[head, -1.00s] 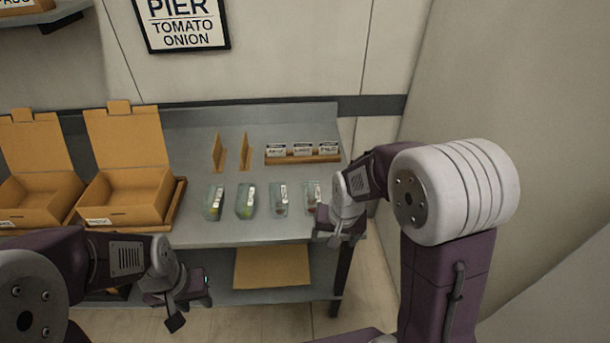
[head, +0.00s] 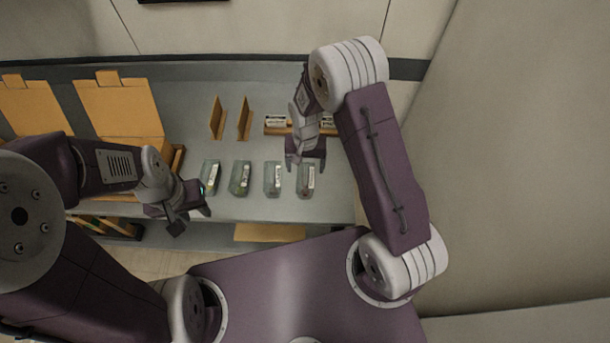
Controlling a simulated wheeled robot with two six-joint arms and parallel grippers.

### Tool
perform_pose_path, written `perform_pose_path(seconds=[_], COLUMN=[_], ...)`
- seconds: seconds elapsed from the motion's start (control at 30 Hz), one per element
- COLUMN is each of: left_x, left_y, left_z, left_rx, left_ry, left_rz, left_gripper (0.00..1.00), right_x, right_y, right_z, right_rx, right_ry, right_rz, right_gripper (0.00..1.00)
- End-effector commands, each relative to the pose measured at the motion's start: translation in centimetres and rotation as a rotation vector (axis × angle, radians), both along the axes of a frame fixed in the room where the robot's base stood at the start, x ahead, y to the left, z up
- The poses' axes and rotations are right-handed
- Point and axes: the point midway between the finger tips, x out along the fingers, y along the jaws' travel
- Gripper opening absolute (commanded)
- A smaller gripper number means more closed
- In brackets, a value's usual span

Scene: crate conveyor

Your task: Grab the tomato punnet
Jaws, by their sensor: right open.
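Several small clear punnets with white labels stand in a row on the grey shelf (head: 335,205). The rightmost punnet (head: 305,182) has a faint reddish tint inside, like tomatoes; its label is too small to read. My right gripper (head: 305,163) is open and empty, over the far end of this punnet; I cannot tell whether it touches. Another punnet (head: 272,180) stands just left of it. My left gripper (head: 190,217) looks open and empty, near the shelf's front edge, in front of the leftmost punnet (head: 210,176).
Open cardboard boxes (head: 122,110) stand at the left. Two upright brown dividers (head: 243,120) and a brown holder with white cards (head: 276,122) are behind the punnets. A brown sheet (head: 270,232) lies on the lower level. The shelf right of the punnets is clear.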

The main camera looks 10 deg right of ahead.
Motion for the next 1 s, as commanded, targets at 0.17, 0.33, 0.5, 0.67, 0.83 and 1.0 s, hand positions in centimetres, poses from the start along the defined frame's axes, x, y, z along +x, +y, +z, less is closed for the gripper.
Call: perform_pose_path(seconds=[0.17, 0.33, 0.5, 0.67, 0.83, 1.0], left_x=[0.0, 0.0, 0.0, 0.0, 0.0, 0.0], left_y=[0.0, 0.0, 0.0, 0.0, 0.0, 0.0], left_z=[0.9, 1.1, 2.1, 3.1, 3.2, 3.1], left_rx=[0.000, 0.000, 0.000, 0.000, 0.000, 0.000], left_ry=[0.000, 0.000, 0.000, 0.000, 0.000, 0.000], left_rz=[0.000, 0.000, 0.000, 0.000, 0.000, 0.000], left_gripper=[0.36, 0.36, 0.36, 0.36, 0.36, 0.36], right_x=[-0.2, 0.0, -0.3, -0.5, -0.4, -0.3], right_y=[-0.1, 0.0, 0.1, 0.2, 0.2, 0.2], right_z=[-2.3, -3.9, -5.0, -7.8, -9.1, -9.2], right_rx=[-0.001, 0.000, -0.001, 0.000, 0.000, 0.000], right_ry=[0.007, 0.000, 0.004, 0.003, 0.000, -0.001], right_rz=[-0.001, -0.001, -0.001, -0.001, -0.001, -0.001], right_gripper=[0.79, 0.79, 0.79, 0.79, 0.79, 0.79])
